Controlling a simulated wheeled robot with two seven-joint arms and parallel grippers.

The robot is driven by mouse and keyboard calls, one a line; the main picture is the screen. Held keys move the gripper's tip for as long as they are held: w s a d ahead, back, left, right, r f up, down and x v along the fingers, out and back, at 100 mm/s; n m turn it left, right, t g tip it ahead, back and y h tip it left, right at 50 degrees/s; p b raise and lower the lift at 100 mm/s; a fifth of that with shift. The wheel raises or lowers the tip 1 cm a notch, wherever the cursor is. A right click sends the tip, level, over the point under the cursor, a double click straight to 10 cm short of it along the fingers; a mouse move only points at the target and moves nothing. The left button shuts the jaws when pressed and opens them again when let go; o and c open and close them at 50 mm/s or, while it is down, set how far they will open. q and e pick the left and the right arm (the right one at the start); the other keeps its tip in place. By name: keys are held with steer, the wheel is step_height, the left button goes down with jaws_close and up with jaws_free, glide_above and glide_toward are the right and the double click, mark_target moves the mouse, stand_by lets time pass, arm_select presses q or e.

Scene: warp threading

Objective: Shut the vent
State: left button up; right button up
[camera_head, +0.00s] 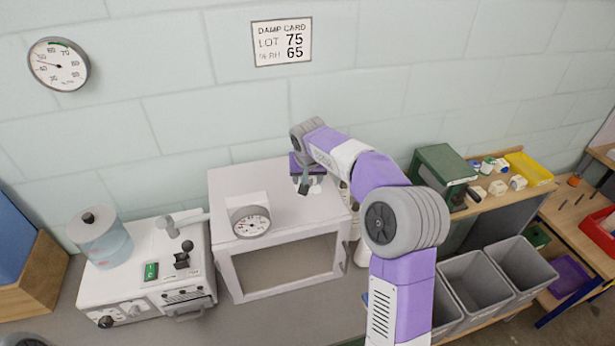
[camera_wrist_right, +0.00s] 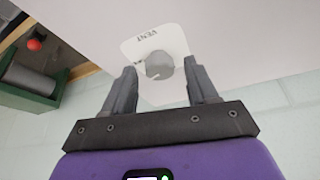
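The vent is a round grey knob (camera_wrist_right: 159,65) on a white plate marked VENT (camera_wrist_right: 150,40), on the top of the white box (camera_head: 235,195). The word is upside down in the right wrist view. A small mark shows beside the knob, but I cannot read the setting. My right gripper (camera_wrist_right: 160,72) is open, with one finger on each side of the knob and gaps visible. In the head view my right gripper (camera_head: 304,183) points down at the back right of the box top and hides most of the plate.
A round gauge (camera_head: 250,221) stands on the box's front top edge. Left is a white machine (camera_head: 130,275) with a water tank (camera_head: 100,240). Right are a green box (camera_head: 443,166), a yellow tray (camera_head: 528,169) and grey bins (camera_head: 478,283). A damp card (camera_head: 282,42) and dial (camera_head: 59,64) hang on the wall.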

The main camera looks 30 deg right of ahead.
steer(key=c, duration=0.9)
steer(key=shift+c, duration=0.2)
steer(key=shift+n, duration=0.3)
steer(key=shift+d+r+n+y+p, duration=0.15)
steer(key=shift+n+y+p, duration=0.25)
steer(key=shift+n+p, duration=0.4)
steer(key=n+y+p, duration=0.1)
steer(key=n, duration=0.1)
steer(key=n+p, duration=0.1)
steer(key=n, duration=0.1)
steer(key=shift+d+n+y, duration=0.1)
steer(key=shift+n+y, duration=0.3)
steer(key=n+y+p, duration=0.1)
steer(key=n+p, duration=0.1)
steer(key=n, duration=0.1)
steer(key=shift+d, duration=0.1)
steer(key=shift+w+n+g+y+p, duration=0.15)
steer(key=shift+n+y+p, duration=0.3)
steer(key=shift+n, duration=0.45)
steer(key=shift+s+n+g+y+p, duration=0.1)
steer(key=shift+n+g+y+p, duration=0.15)
steer(key=shift+n+p, duration=0.5)
steer(key=shift+n, duration=0.45)
